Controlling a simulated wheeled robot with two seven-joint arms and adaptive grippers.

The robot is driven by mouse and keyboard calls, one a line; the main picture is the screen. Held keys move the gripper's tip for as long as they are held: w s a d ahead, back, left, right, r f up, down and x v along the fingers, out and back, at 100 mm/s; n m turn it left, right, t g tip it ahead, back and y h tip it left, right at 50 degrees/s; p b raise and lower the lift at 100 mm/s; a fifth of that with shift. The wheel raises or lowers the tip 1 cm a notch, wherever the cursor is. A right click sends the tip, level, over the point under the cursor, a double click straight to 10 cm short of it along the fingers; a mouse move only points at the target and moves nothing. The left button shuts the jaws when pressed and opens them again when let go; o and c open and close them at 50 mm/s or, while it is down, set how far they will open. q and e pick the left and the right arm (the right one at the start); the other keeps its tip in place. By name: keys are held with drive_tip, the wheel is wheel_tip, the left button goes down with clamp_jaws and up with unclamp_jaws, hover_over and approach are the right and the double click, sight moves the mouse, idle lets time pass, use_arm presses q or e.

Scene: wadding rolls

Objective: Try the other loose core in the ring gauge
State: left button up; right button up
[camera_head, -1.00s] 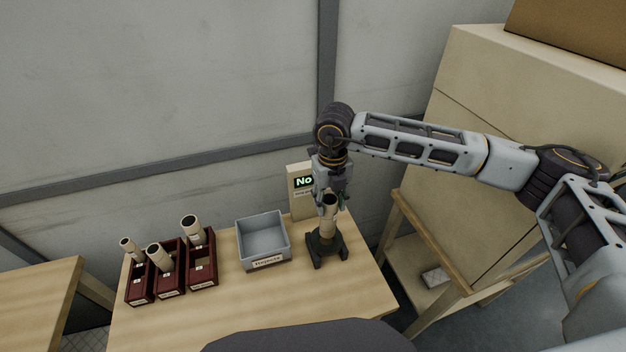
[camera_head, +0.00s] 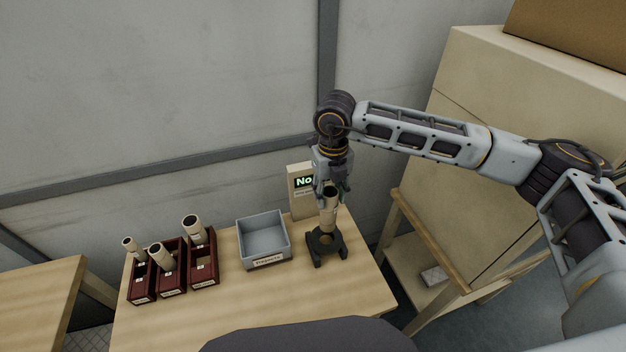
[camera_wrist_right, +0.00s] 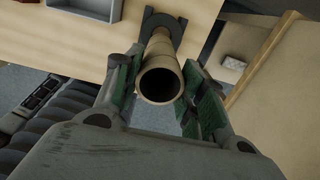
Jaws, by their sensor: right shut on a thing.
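My right gripper (camera_head: 331,192) is shut on a tan cardboard core (camera_head: 329,205), held upright with its open top end up. In the right wrist view the core (camera_wrist_right: 160,78) stands between the green-padded fingers (camera_wrist_right: 162,88). The dark ring gauge (camera_head: 327,247) stands on the table directly under the core. The core's lower end is at the gauge; I cannot tell whether it is inside the ring or just above. The display (camera_head: 303,183) behind shows green text starting "No", partly hidden by my gripper. My left gripper is out of view.
A grey rejects bin (camera_head: 264,262) sits left of the gauge. Further left, several dark red holders (camera_head: 203,268) hold pale cores (camera_head: 194,226). A wooden stand and large tan box (camera_head: 500,120) are at the right. The table front is clear.

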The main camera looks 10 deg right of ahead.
drive_tip(key=shift+r+p, duration=0.6)
drive_tip(key=shift+r, duration=1.4)
drive_tip(key=shift+a, duration=0.1)
